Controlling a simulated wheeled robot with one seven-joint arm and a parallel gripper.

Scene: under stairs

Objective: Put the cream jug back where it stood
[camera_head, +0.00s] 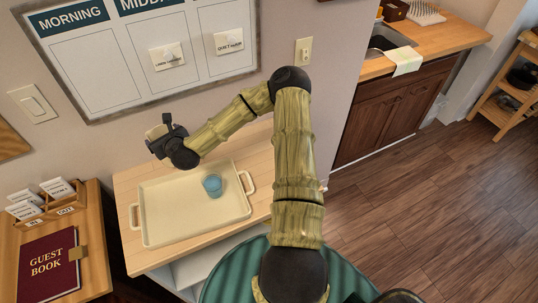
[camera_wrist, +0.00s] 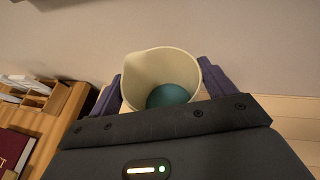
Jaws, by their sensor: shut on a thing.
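The cream jug (camera_wrist: 158,70) is between the two dark purple fingers of my gripper (camera_wrist: 165,85) in the wrist view. Its wide rim faces the camera, and a round teal patch shows inside it. In the head view the jug (camera_head: 155,132) is a small cream shape at the end of my gripper (camera_head: 162,130), partly hidden by the dark fingers. My gripper is shut on it and holds it up in front of the wall, above the left back part of the tray (camera_head: 150,232). Whether the jug is tilted is hard to tell.
A blue cup (camera_head: 212,185) stands on the cream tray, right of its middle. The tray lies on a wooden tabletop (camera_head: 128,181). At left, a red guest book (camera_head: 48,262) and a wooden card holder (camera_head: 62,205) sit on another wooden surface. A framed board (camera_head: 135,95) hangs behind.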

